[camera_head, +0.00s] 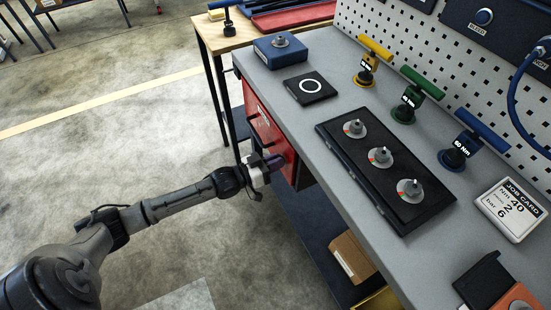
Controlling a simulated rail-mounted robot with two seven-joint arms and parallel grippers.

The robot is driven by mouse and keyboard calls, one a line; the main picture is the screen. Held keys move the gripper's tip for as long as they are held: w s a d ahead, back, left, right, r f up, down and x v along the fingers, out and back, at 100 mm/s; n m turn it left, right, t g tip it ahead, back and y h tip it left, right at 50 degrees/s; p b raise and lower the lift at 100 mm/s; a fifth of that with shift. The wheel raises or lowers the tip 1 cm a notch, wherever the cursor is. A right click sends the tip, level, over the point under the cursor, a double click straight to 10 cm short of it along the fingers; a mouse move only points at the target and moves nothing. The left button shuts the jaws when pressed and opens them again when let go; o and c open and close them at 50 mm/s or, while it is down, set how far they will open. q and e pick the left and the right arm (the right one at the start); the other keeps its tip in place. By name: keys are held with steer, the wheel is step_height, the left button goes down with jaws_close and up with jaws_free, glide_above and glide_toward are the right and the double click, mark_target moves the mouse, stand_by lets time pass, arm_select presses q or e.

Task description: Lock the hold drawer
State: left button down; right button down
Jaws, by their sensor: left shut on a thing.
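The hold drawer appears to be the red front (272,132) under the left end of the grey bench, with a black bar handle (259,131) on it. My left gripper (274,164) is at the lower right part of that front. It is shut on a small dark part there, mostly hidden by the fingers, so I cannot tell its exact shape or how it is turned. Whether the drawer is locked does not show. My right gripper is out of view.
The grey bench top (345,185) carries a black tray (425,210) with several grey dial pieces, a black pad with a white ring (310,87), and yellow, green and blue torque tools. A job card (510,208) lies at right. A cardboard box (352,257) sits below.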

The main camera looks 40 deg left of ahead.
arm_select(q)
steer(key=shift+r+m+p, duration=0.25)
steer(key=shift+m+p, duration=0.55)
steer(key=shift+p, duration=0.05)
steer(key=shift+d+f+m+p, duration=0.15)
steer(key=shift+m+p, duration=0.15)
steer(key=shift+m, duration=0.2)
steer(key=shift+f, duration=0.1)
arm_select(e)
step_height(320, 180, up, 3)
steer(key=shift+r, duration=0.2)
arm_select(q)
steer(key=c, duration=1.2)
jaws_free()
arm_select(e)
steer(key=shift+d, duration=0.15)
